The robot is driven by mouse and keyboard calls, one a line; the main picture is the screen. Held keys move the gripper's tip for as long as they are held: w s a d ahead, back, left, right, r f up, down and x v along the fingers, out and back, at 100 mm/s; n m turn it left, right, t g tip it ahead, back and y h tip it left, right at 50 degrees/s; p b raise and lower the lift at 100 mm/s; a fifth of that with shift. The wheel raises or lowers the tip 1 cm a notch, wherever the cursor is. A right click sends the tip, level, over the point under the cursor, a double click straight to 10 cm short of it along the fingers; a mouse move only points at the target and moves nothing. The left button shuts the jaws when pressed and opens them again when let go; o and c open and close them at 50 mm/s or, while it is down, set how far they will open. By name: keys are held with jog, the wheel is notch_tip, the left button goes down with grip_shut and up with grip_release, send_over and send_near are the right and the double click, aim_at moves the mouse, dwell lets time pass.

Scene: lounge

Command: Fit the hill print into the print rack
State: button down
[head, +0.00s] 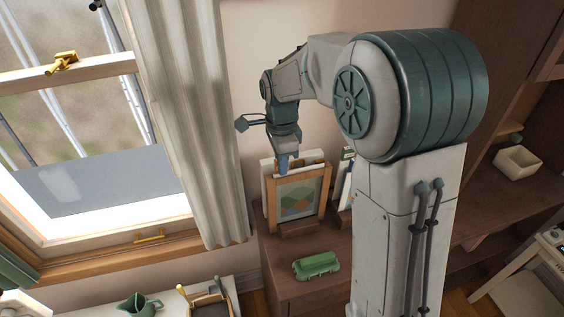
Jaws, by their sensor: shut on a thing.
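A low brown wooden piece (298,229), which looks like part of the print rack, runs along the foot of the print. I cannot tell whether the print's lower edge is in a slot or in front of it. Other prints (266,172) stand behind it, partly hidden.
More framed pieces (345,180) stand at right, partly hidden by my arm. A curtain (190,120) and window are at left. A green jug (137,305) stands lower left.

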jog(key=shift+r+p, duration=3.85)
jog(key=shift+r, duration=1.6)
notch_tip(320, 180, up, 12)
jog(key=shift+f, duration=0.25)
jog(key=shift+r, duration=0.15)
notch_tip(320, 180, up, 3)
jog(key=shift+f, duration=0.1)
jog(key=shift+d, duration=0.1)
